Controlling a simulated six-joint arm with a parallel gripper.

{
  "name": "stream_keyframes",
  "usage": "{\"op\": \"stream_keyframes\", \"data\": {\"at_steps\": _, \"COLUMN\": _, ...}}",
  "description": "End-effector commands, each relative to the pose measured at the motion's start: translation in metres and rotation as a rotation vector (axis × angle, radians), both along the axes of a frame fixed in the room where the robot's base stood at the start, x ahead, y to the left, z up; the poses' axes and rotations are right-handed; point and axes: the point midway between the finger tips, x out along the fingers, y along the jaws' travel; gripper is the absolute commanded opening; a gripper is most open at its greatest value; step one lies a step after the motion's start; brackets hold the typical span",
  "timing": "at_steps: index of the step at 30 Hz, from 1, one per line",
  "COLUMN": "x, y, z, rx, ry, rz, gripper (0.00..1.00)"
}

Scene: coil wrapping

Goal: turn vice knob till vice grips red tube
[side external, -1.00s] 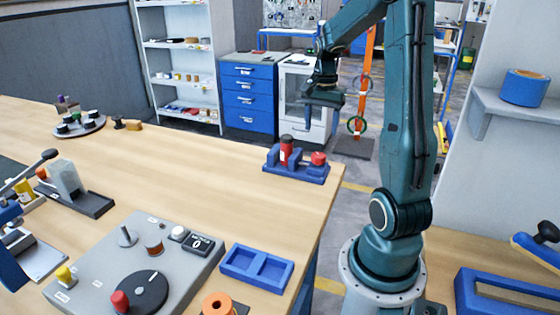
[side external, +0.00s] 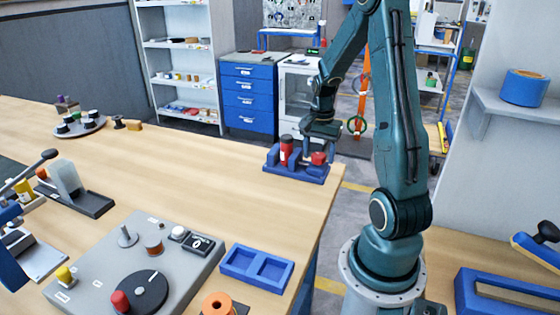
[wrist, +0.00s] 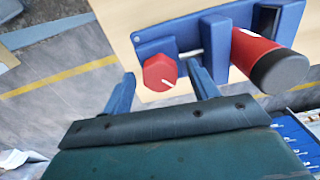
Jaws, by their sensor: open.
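The blue vice (side external: 297,173) stands near the right edge of the wooden table. The red tube (side external: 287,148), with a dark end cap, stands in the vice and also shows in the wrist view (wrist: 258,56). The red vice knob (side external: 319,158) is at the vice's right end; in the wrist view the knob (wrist: 158,73) has a white mark on its face. My gripper (wrist: 163,82) is open, with one blue finger on each side of the knob and visible gaps. In the side view my gripper (side external: 320,150) is just above the knob. I cannot tell whether the jaws touch the tube.
The table's right edge (side external: 335,205) is close to the vice, with floor beyond. A blue two-part tray (side external: 256,268) and a grey winding board (side external: 115,255) are nearer the front. The tabletop (side external: 200,165) left of the vice is clear.

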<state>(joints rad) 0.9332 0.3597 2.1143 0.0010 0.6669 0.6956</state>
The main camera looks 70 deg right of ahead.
Motion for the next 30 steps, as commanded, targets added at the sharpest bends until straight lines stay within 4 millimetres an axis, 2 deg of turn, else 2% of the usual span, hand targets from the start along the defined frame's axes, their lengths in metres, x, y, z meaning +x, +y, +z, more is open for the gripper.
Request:
{"op": "stream_keyframes", "data": {"at_steps": 2, "x": 0.0000, "y": 0.0000, "z": 0.0000, "rx": 0.000, "ry": 0.000, "rz": 0.000, "gripper": 0.59}}
{"op": "stream_keyframes", "data": {"at_steps": 3, "x": 0.0000, "y": 0.0000, "z": 0.0000, "rx": 0.000, "ry": 0.000, "rz": 0.000, "gripper": 0.55}}
{"op": "stream_keyframes", "data": {"at_steps": 9, "x": 0.0000, "y": 0.0000, "z": 0.0002, "rx": 0.000, "ry": 0.000, "rz": 0.000, "gripper": 0.16}}
{"op": "stream_keyframes", "data": {"at_steps": 10, "x": 0.0000, "y": 0.0000, "z": 0.0002, "rx": 0.000, "ry": 0.000, "rz": 0.000, "gripper": 0.15}}
{"op": "stream_keyframes", "data": {"at_steps": 20, "x": -0.0001, "y": -0.0001, "z": 0.0004, "rx": 0.000, "ry": 0.000, "rz": -0.034, "gripper": 0.15}}
{"op": "stream_keyframes", "data": {"at_steps": 30, "x": 0.0000, "y": -0.0001, "z": 0.0005, "rx": 0.001, "ry": 0.000, "rz": -0.213, "gripper": 0.15}}
